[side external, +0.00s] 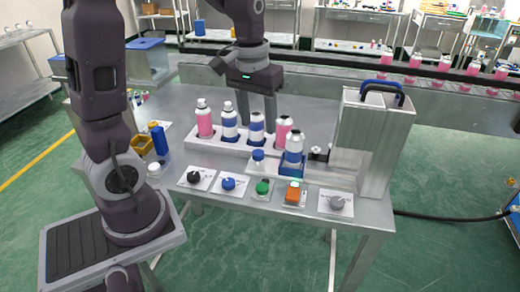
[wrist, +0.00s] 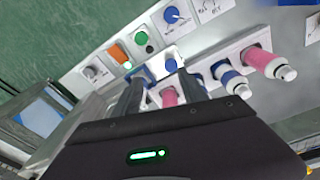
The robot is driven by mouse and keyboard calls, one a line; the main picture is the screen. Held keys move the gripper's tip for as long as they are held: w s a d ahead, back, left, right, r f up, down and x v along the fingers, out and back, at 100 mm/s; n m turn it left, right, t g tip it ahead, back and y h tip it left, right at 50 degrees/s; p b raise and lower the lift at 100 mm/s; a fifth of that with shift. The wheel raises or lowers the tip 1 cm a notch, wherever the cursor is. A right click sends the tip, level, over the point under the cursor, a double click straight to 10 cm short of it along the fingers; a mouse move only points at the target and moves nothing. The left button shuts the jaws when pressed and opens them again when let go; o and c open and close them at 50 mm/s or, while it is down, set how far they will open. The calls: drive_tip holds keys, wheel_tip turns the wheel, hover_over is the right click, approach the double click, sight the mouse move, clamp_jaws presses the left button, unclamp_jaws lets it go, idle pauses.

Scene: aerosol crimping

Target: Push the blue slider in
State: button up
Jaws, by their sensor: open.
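A blue holder (side external: 292,167), which looks like the blue slider, sits on a pale base plate (side external: 262,174) in front of the metal box. A white-topped can (side external: 294,146) stands upright in it. A round blue knob (side external: 258,155) is to its left; it also shows in the wrist view (wrist: 170,65). The holder is partly hidden there.
A white rack (side external: 196,140) holds several bottles close to my fingers. The metal box (side external: 372,140) with a blue handle stands right. Along the front edge are black, blue, green and grey controls and an orange switch (side external: 293,193). A conveyor runs behind.

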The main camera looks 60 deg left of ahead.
sight(258, 152)
drive_tip(key=shift+n+g, duration=0.5)
drive_tip(key=a+f, duration=0.1)
drive_tip(key=w+a+f, duration=0.1)
drive_tip(key=a+f, duration=0.1)
drive_tip(key=f, duration=0.1)
drive_tip(key=shift+w, duration=0.4)
wheel_tip(258, 152, down, 7)
drive_tip(key=shift+f, duration=0.1)
clamp_jaws()
idle(0.4)
